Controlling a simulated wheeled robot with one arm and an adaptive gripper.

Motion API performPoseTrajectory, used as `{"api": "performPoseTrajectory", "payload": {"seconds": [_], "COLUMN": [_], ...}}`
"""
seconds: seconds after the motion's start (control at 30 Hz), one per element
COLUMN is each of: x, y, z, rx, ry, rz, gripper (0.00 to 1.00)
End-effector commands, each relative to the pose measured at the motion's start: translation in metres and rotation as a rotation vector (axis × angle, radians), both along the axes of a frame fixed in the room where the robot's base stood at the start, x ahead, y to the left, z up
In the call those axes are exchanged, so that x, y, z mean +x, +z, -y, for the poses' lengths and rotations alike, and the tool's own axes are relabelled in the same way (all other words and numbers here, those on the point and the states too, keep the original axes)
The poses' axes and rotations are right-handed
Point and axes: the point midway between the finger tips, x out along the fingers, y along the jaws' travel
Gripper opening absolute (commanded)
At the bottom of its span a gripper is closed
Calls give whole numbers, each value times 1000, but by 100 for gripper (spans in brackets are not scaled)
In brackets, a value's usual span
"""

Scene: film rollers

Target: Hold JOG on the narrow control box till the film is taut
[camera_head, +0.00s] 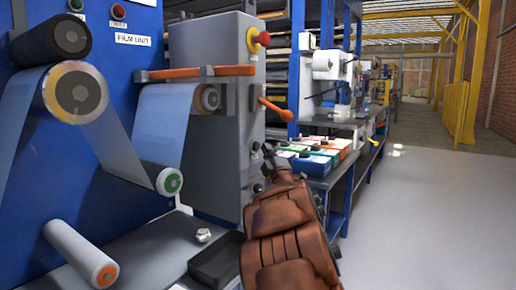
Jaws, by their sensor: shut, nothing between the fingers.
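The narrow grey control box (208,140) stands beside the blue film unit (120,75). A red emergency knob on a yellow base (258,41) and small dark controls (256,146) sit on its right side. No JOG label is readable. My gripper (268,150) is shut and empty, its tip close to that side near the dark controls. I cannot tell whether it touches one. The translucent film (112,140) runs from the yellow-rimmed roller (78,91) down to the green-ended roller (167,180) and up to the right roller (207,97). Its visible spans look fairly straight.
An orange bar (195,72) and an orange-knobbed lever (276,110) stick out near the box. A white roller (82,254), a nut (203,235) and a black tray (214,260) lie below. A bench with coloured bins (312,160) stands behind. The right floor is clear.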

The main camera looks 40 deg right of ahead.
Motion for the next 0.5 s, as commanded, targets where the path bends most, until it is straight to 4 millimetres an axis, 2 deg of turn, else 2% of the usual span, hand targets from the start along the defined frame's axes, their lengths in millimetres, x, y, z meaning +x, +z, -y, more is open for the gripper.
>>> {"api": "performPoseTrajectory", "payload": {"seconds": [0.5], "x": [8], "y": [0], "z": [-3], "rx": [0], "ry": [1], "rz": [0], "gripper": [0]}}
